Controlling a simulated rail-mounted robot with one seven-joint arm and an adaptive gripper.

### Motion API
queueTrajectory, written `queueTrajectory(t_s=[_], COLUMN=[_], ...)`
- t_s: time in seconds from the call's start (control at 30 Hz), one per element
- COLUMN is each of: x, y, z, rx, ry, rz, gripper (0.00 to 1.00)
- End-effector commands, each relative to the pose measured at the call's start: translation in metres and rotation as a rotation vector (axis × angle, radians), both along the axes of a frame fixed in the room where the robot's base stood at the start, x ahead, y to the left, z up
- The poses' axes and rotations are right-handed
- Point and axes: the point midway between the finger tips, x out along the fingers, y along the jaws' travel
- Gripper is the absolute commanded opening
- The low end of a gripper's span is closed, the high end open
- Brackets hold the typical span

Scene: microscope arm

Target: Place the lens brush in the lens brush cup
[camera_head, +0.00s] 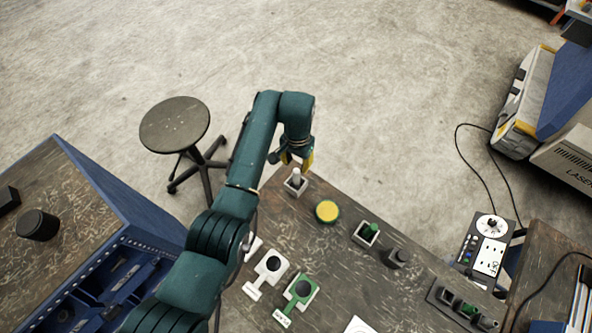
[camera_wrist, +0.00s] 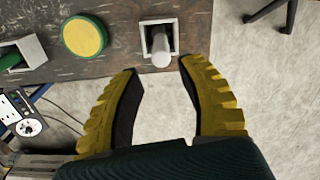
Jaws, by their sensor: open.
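A pale grey cylinder, which looks like the lens brush (camera_head: 296,174), stands upright in a small square light-grey cup (camera_head: 303,187) at the table's far left corner. In the wrist view the brush (camera_wrist: 161,50) rises out of the square cup (camera_wrist: 146,38), its free end towards the camera. My gripper (camera_head: 297,162) is just above it. In the wrist view my gripper (camera_wrist: 158,69) is open, with its yellow fingers apart, and the brush end lies just beyond the gap between the tips, not clasped. The bottom of the cup is hidden.
A yellow disc with a green rim (camera_head: 327,211) lies near the cup. Further right are a green piece in a square holder (camera_head: 360,240) and a dark block (camera_head: 397,257). White (camera_head: 268,268) and green (camera_head: 300,292) labelled plates lie nearer. A stool (camera_head: 175,125) stands left.

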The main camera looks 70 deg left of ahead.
Motion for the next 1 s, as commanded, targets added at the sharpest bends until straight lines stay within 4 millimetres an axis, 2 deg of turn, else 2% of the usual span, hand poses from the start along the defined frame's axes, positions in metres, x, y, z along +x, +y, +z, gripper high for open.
queueTrajectory(t_s=[0.1,0.2,0.5,0.57,0.67,0.77,0.8,0.83,0.87,0.9,0.97,1.0], x=[0.001,0.000,0.002,0.011,0.055,0.125,0.153,0.171,0.187,0.205,0.221,0.226], y=[0.000,0.000,0.000,-0.002,-0.013,-0.048,-0.070,-0.089,-0.109,-0.139,-0.187,-0.221], z=[0.020,0.028,0.031,0.034,0.054,0.099,0.123,0.142,0.162,0.191,0.236,0.265], rx=[0.000,-0.001,0.001,0.024,0.138,0.317,0.389,0.438,0.483,0.537,0.604,0.639], ry=[0.000,0.001,-0.002,-0.018,-0.113,-0.305,-0.403,-0.478,-0.557,-0.666,-0.834,-0.948], rz=[0.000,0.000,-0.002,-0.015,-0.076,-0.179,-0.223,-0.253,-0.282,-0.320,-0.369,-0.399], gripper=[0.40,0.40,0.40,0.40,0.40,0.40,0.40,0.40,0.40,0.40,0.40,0.40])
